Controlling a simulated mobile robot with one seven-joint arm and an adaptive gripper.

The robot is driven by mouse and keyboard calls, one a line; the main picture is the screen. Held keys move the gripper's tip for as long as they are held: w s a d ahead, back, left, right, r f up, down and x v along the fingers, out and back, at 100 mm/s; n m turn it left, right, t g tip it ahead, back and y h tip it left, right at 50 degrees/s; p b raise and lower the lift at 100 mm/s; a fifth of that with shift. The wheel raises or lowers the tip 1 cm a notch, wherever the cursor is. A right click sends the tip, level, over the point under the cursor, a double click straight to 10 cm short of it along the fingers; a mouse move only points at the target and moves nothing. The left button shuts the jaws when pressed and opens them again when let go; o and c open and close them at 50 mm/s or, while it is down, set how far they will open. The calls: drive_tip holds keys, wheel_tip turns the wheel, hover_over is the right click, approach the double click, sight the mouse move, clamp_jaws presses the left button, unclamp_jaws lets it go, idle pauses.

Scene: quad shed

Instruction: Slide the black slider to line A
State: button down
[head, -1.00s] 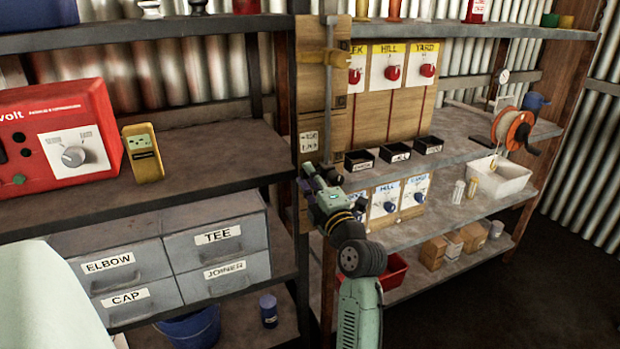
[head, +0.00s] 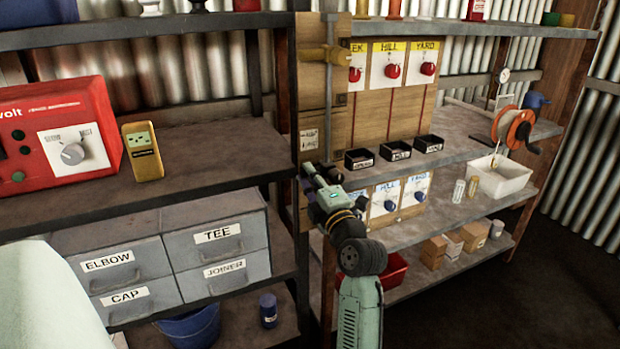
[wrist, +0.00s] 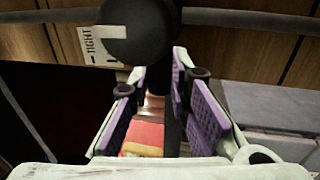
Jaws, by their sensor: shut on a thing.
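The black slider (wrist: 140,30) shows in the wrist view as a round black knob at the top, with a dark stem running down between my fingers. My gripper (wrist: 160,80) has purple-padded fingers on either side of this stem and is shut on it; the contact is partly hidden by the knob. In the head view my gripper (head: 310,172) is at the lower part of a wooden board (head: 311,90), just below a small white label (head: 309,140). The label reads TIGHT in the wrist view (wrist: 98,44). I cannot make out line A.
Black bins (head: 360,158) and blue-knob panels (head: 386,200) stand close to the right of my arm. Shelf edges and grey drawers (head: 215,250) lie to the left.

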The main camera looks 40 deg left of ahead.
sight(304, 207)
wheel_tip(304, 207, down, 12)
drive_tip(key=b, duration=1.4)
drive_tip(key=shift+f, duration=0.15)
drive_tip(key=c, duration=1.5)
unclamp_jaws()
drive_tip(key=shift+r, duration=0.2)
drive_tip(key=v, duration=0.7)
drive_tip(key=shift+s+d, duration=0.15)
drive_tip(key=shift+d, duration=0.05)
